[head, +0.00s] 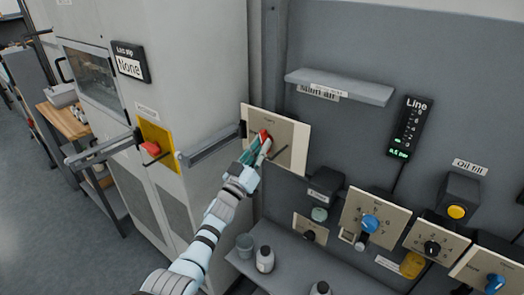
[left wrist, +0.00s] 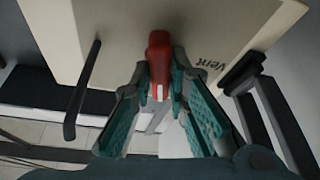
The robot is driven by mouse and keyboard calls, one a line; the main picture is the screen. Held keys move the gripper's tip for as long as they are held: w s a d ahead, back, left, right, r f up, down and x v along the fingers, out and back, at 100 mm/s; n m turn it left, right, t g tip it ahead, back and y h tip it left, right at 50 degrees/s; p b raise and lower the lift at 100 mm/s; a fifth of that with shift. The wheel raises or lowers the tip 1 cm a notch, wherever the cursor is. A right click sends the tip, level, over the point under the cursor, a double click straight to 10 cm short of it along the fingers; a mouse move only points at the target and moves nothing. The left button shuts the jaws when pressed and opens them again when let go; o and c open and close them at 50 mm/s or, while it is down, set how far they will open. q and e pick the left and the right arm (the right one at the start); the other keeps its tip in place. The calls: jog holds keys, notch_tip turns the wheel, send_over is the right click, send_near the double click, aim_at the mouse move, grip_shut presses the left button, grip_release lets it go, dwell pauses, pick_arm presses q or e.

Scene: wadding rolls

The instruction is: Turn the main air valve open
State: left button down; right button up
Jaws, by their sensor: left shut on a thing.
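A beige valve panel (head: 299,142) is on the grey wall, below and left of a "Main air" label (head: 318,91). Its red handle (head: 264,136) also shows in the left wrist view (left wrist: 159,58), where the word "Vent" (left wrist: 206,62) is printed on the panel beside it. My left gripper (head: 262,151) is at the panel, its teal-padded fingers shut on the red handle from both sides. The fingers partly hide the handle in the head view. A dark peg (left wrist: 83,85) stands out from the panel. My right gripper is not in view.
Grey bars (head: 214,145) stick out left of the panel, near a red knob on a yellow plate (head: 158,140). A shelf (head: 340,86) juts out above right. Knob panels (head: 375,218) and a ledge with bottles (head: 265,259) lie below right.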

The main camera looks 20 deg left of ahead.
pick_arm(q)
jog(key=shift+a+r+m+g+h+b, duration=0.2)
jog(key=shift+m+h, duration=0.25)
jog(key=shift+m, duration=0.55)
jog(key=shift+d+f+m+g+h+b, duration=0.1)
jog(key=shift+m+h+b, duration=0.25)
jog(key=shift+m, duration=0.65)
jog(key=shift+m+h, duration=0.3)
jog(key=c, duration=1.6)
grip_release()
jog(key=shift+o, duration=0.2)
jog(key=v, duration=1.2)
